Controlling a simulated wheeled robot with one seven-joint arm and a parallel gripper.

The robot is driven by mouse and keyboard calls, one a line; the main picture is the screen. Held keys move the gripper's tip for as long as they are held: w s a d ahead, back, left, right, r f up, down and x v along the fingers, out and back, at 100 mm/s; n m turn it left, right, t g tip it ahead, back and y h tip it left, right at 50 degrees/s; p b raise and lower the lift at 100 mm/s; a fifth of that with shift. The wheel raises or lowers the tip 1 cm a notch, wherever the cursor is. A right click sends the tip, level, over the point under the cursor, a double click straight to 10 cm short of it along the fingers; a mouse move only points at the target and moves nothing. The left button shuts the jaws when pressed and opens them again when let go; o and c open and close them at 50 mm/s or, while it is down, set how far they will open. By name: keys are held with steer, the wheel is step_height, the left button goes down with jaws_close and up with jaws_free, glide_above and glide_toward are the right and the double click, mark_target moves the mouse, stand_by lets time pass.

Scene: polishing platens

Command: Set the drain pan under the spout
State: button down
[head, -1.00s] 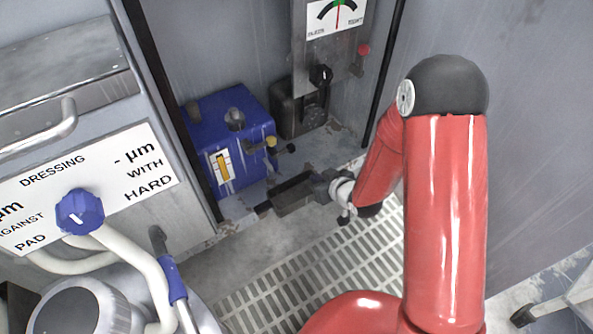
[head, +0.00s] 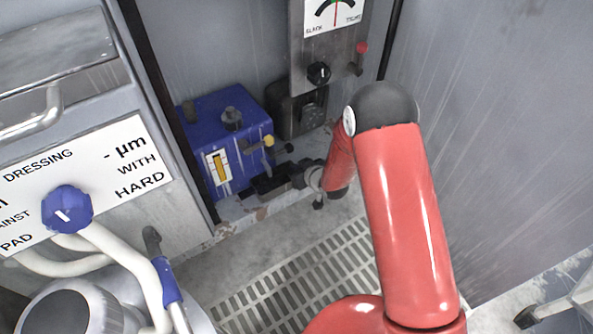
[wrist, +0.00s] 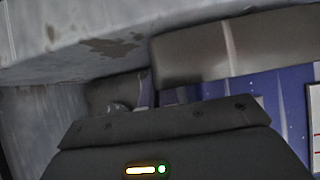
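The blue tank (head: 232,125) stands in the back corner on a worn ledge. A small yellow-topped tap (head: 269,142), seemingly the spout, sticks out of its right face. My gripper (head: 268,183) is low in front of the tank, just below the tap and left of my red arm's end. Dark parts at its tip merge, so I cannot separate fingers from a pan. In the wrist view a grey-brown block (wrist: 235,45), perhaps the drain pan, lies beyond my dark gripper body and covers part of the blue tank (wrist: 290,88). My fingertips and any grip are not clear.
A dark box (head: 290,118) stands right of the tank, under a gauge panel (head: 325,55) with a black knob. A slotted floor grate (head: 300,275) lies in front. A cabinet with a blue knob (head: 67,209) and pale hoses bounds the left; a grey wall bounds the right.

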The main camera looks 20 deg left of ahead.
steer(key=shift+w+a+f, duration=0.1)
steer(key=shift+a+f, duration=0.1)
steer(key=shift+f, duration=0.25)
steer(key=shift+r, duration=0.1)
steer(key=c, duration=1.7)
jaws_free()
